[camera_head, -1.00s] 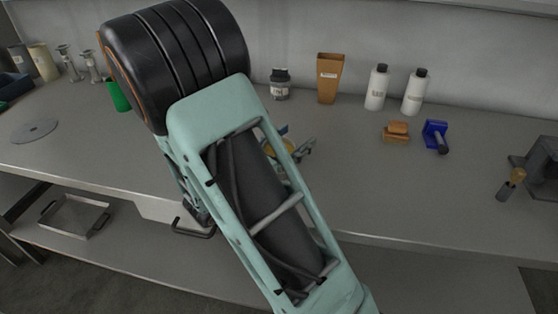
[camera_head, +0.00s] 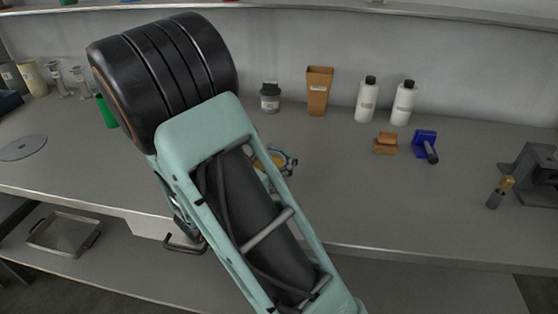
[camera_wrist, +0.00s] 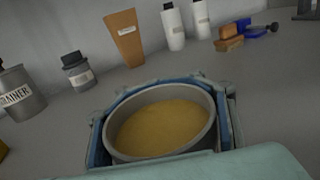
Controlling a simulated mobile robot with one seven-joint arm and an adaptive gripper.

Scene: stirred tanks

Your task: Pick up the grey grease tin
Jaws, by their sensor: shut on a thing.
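The grey grease tin (camera_wrist: 160,93), round and open-topped with yellow-brown grease inside, sits upright between my fingers in the wrist view. My gripper (camera_wrist: 166,83) is shut on it, with blue-lined fingers against its left and right sides. In the head view my arm covers most of the tin (camera_head: 268,157); a bit of yellow grease and the gripper (camera_head: 284,160) show beyond the arm's edge. The tin's base is hidden, so I cannot tell whether it touches the bench.
On the grey bench (camera_head: 350,205), a dark-lidded jar (camera_head: 270,98), a brown tapered container (camera_head: 319,92) and two white bottles (camera_head: 366,100) stand along the back wall. Brown blocks (camera_head: 386,143) and a blue tool (camera_head: 425,146) lie to the right. The bench's right front is mostly clear.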

